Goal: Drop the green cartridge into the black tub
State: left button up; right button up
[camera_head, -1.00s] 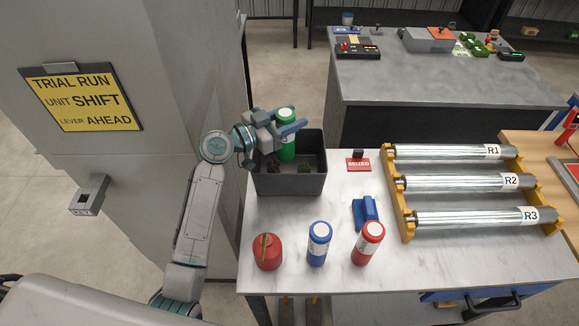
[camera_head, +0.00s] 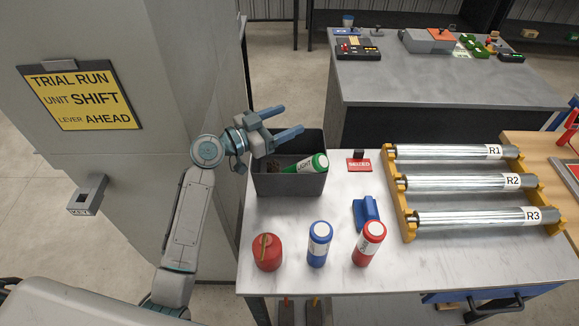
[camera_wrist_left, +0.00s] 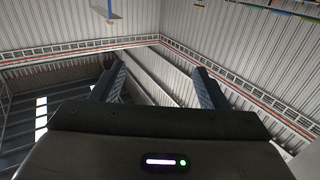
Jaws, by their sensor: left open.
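The green cartridge (camera_head: 308,164) with a white label lies tilted inside the black tub (camera_head: 290,186), its capped end leaning up at the tub's right wall. The tub stands at the back left of the marble-topped table. My left gripper (camera_head: 294,119) is open and empty above the tub's back left part, apart from the cartridge. In the left wrist view its two fingers (camera_wrist_left: 160,85) are spread with nothing between them, against the wall and roof. My right gripper is not in view.
A red canister (camera_head: 267,252), a blue cartridge (camera_head: 319,244) and a red cartridge (camera_head: 368,243) stand at the table's front. A blue holder (camera_head: 365,211) and a red sign (camera_head: 358,166) are near the middle. A yellow rack (camera_head: 405,208) holds metal rollers on the right. A grey cabinet stands left.

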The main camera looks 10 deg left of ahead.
pick_arm(q)
jog(key=b+v, duration=0.3)
jog(key=v, duration=0.6)
jog(key=shift+b, duration=0.35)
